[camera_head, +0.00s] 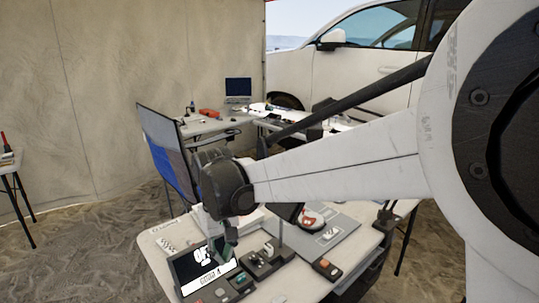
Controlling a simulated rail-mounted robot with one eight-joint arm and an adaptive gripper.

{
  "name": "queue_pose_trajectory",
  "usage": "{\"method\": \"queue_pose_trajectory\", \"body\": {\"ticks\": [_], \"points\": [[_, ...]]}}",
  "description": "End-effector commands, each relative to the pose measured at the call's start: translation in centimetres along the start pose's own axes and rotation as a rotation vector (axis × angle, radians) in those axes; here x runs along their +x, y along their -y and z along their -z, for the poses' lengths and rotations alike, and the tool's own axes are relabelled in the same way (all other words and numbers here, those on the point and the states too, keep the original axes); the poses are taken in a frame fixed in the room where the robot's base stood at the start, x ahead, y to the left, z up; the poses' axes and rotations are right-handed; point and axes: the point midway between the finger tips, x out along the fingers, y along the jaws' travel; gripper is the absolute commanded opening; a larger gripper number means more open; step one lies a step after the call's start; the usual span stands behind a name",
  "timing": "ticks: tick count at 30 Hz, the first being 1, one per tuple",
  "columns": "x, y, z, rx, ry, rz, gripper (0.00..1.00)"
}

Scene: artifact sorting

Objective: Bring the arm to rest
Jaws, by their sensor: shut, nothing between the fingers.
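My arm crosses the picture from the right edge to a dark joint above the near table (155,238). A black panel (195,268) with a white picture and lettering stands on the table's left side. Dark trays (262,262) with small coloured pieces sit beside it. A grey mat (352,232) covers part of the table at the right, with a small pale piece on it.
A dark and blue screen (165,150) stands behind the near table. Back tables hold a laptop (238,87) and a red item (208,113). A white car (340,65) is parked beyond. A small side table (8,160) is at far left. Sandy floor at left is clear.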

Motion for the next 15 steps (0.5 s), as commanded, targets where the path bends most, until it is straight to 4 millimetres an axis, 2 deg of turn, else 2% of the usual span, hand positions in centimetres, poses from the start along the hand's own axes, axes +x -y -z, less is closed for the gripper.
{"method": "queue_pose_trajectory", "body": {"ticks": [1, 6, 15], "points": [[-1.0, -1.4, -1.4, 0.028, -0.022, -0.002, 0.00], [-3.4, -5.1, -5.4, 0.111, -0.101, -0.011, 0.00], [-6.2, -10.2, -13.2, 0.255, -0.237, -0.040, 0.00]]}}
